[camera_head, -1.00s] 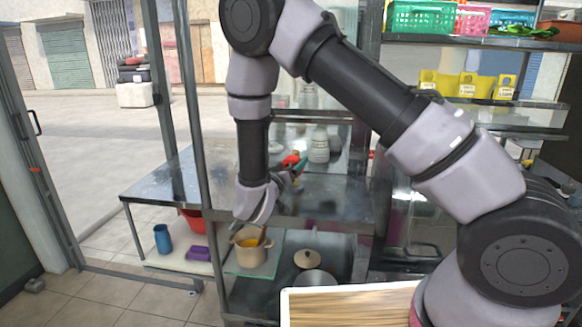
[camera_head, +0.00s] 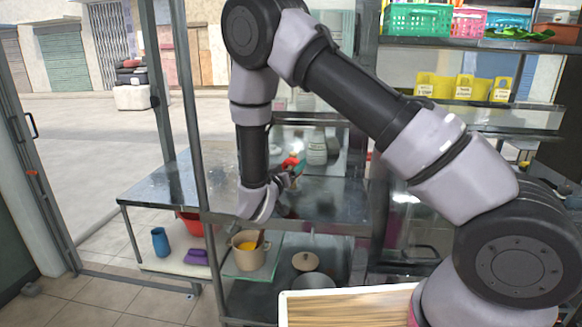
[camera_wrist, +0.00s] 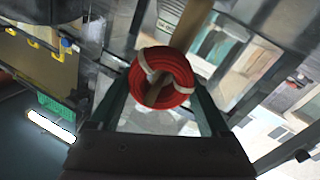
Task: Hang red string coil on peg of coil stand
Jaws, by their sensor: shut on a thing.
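The red string coil (camera_wrist: 181,68), with pale ties around it, is between the green fingers of my gripper (camera_wrist: 163,88) in the wrist view. The gripper is shut on it. A brown wooden post (camera_wrist: 191,28), which looks like part of the coil stand, runs behind the coil's top edge. A brown piece shows in the coil's hole; I cannot tell whether a peg passes through it. In the head view the red coil (camera_head: 290,163) is small, beside my gripper (camera_head: 297,172) above the metal table. The stand cannot be made out there.
The metal table (camera_head: 165,185) has bare room at its left. A pale bottle (camera_head: 317,148) stands behind the gripper. Below are a beige pot (camera_head: 248,257) with yellow contents, a blue cup (camera_head: 160,241) and a purple item (camera_head: 195,257). A metal post (camera_head: 192,120) stands left of the arm.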

